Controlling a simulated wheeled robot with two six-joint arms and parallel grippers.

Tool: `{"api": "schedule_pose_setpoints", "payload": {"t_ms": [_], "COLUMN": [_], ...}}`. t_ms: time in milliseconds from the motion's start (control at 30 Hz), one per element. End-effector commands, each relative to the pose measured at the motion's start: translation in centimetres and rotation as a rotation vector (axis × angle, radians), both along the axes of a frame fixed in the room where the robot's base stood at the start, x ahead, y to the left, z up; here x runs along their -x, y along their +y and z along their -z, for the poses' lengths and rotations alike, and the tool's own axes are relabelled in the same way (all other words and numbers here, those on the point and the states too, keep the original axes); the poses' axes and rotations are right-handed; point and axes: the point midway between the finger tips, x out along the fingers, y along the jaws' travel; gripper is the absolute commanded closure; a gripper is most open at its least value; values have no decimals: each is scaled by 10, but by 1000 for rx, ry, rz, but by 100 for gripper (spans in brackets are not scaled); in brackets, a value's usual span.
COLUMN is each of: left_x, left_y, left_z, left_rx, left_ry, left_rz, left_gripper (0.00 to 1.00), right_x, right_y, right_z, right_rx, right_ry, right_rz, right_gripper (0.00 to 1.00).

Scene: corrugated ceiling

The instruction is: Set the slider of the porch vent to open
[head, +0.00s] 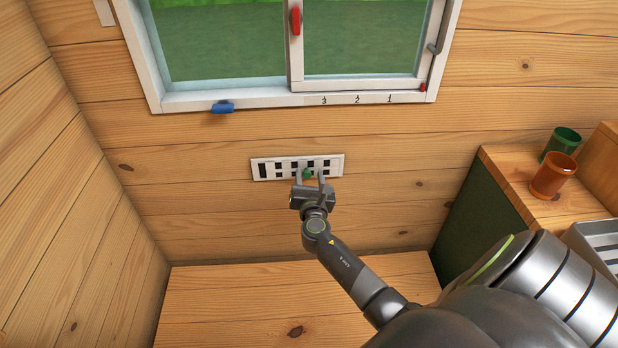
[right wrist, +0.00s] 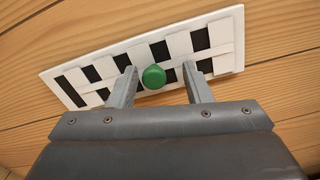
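The porch vent (head: 264,171) is a white plate with black openings on the wooden wall below the window; it also fills the upper part of the right wrist view (right wrist: 232,57). Its slider has a green knob (right wrist: 154,77), which shows small in the head view (head: 307,174). Several black openings show, some partly covered by white slats. My right gripper (head: 309,173) is at the vent with its fingers apart, one on each side of the knob. In the right wrist view, gaps show between the knob and both fingers (right wrist: 159,82). My left gripper is not in view.
Above the vent is a window with a white frame (head: 250,99), a blue handle (head: 222,108) and a red handle (head: 295,21). At right, a wooden counter (head: 505,175) holds a green cup (head: 563,141) and an orange-brown cup (head: 552,177). A wooden bench (head: 230,295) lies below.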

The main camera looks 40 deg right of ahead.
Motion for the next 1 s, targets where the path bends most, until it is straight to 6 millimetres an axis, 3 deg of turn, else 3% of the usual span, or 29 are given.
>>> {"api": "schedule_pose_setpoints", "payload": {"t_ms": [167,367,800,1000], "left_x": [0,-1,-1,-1], "left_y": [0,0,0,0], "left_z": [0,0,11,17], "left_rx": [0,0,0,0], "left_ry": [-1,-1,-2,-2], "left_rz": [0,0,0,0], "left_gripper": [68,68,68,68], "right_x": [2,22,110,138], "right_y": [2,14,67,83], "right_z": [0,1,3,3], "right_rx": [-1,-4,-6,-4], "right_ry": [-1,0,0,1], "right_rz": [-1,0,2,2], "right_gripper": [55,55,55,55]}}
